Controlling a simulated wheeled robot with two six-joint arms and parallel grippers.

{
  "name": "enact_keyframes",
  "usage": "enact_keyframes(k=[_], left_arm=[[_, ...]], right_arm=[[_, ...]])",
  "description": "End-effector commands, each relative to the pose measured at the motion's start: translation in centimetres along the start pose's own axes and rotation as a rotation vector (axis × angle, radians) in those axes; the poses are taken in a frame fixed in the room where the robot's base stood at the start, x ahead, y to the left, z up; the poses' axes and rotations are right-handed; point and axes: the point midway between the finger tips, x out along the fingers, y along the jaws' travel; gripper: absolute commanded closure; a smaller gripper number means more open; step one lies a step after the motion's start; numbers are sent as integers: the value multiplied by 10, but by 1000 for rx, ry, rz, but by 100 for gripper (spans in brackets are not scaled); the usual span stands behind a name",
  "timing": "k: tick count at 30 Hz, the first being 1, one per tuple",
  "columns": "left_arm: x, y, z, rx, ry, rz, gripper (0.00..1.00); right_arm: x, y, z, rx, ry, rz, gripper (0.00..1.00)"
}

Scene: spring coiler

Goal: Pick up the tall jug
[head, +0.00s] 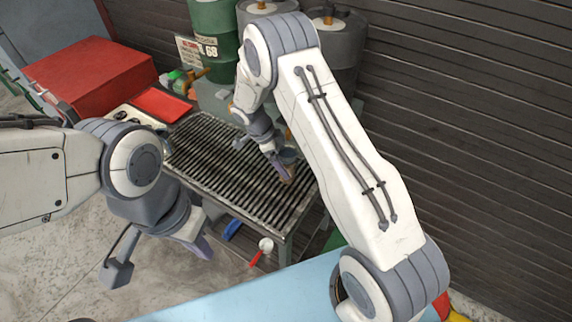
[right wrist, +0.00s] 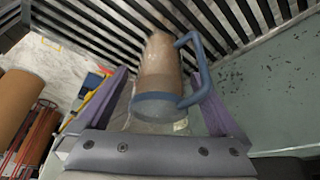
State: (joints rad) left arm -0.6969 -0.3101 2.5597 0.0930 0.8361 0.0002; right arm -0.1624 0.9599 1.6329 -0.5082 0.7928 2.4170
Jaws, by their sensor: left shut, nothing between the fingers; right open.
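The tall jug (head: 289,171) stands on the slatted metal table, partly hidden by my right gripper. In the right wrist view the jug (right wrist: 162,75) has a brown body, a blue-grey rim nearest the camera and a blue handle (right wrist: 203,72) on its right side. My right gripper (head: 279,163) is open, with its purple fingers (right wrist: 160,88) on either side of the jug. The handle lies close to the right finger; I cannot tell whether they touch. My left gripper (head: 205,250) is shut and empty, hanging in front of the table, away from the jug.
The slatted table (head: 215,160) has free room left of the jug. A red box (head: 88,78), a red tray (head: 161,104) and drums (head: 214,35) stand behind. A blue surface (head: 270,298) is in front. A shuttered wall (head: 470,130) stands at right.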

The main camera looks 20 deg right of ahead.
Motion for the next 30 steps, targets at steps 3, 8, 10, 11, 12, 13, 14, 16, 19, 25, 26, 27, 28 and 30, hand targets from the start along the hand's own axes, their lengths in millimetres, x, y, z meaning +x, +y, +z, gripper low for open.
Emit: enact_keyframes(k=[3, 8, 10, 11, 12, 13, 14, 16, 19, 25, 26, 27, 28, 30], left_arm=[[-3, 0, 0, 0, 0, 0, 100], [-2, 0, 0, 0, -1, 0, 100], [-2, 0, 0, 0, -1, 0, 100], [-2, 0, 0, 0, -1, 0, 100], [-2, 0, 0, 0, -1, 0, 100], [-2, 0, 0, 0, -1, 0, 100], [-2, 0, 0, 0, -1, 0, 100], [-2, 0, 0, 0, -1, 0, 100], [-2, 0, 0, 0, -1, 0, 100], [-2, 0, 0, 0, 0, 0, 100], [-1, 0, 0, 0, 0, 0, 100], [0, 0, 0, 0, 0, 0, 100], [1, 0, 0, 0, 0, 0, 100], [3, 0, 0, 0, 0, 0, 100]], right_arm=[[8, 0, 0, 2, -1, 1, 0], [9, 0, 0, 1, -2, -1, 0], [9, 0, 0, 1, -1, -1, 8], [9, 0, 0, 1, -1, -1, 19], [9, 0, 0, 1, -1, -1, 34], [9, 0, 0, 1, -1, -1, 46], [9, 0, 0, 1, -1, -1, 57], [9, 0, 0, 1, -1, -1, 84], [8, 0, 0, 1, -1, -1, 100], [8, 0, 0, 1, -1, -1, 100], [8, 0, 0, 0, -1, -1, 100], [8, 0, 1, 0, -2, -1, 100], [8, 0, 1, 0, -2, -2, 100], [8, 0, 1, 0, -2, -2, 100]])
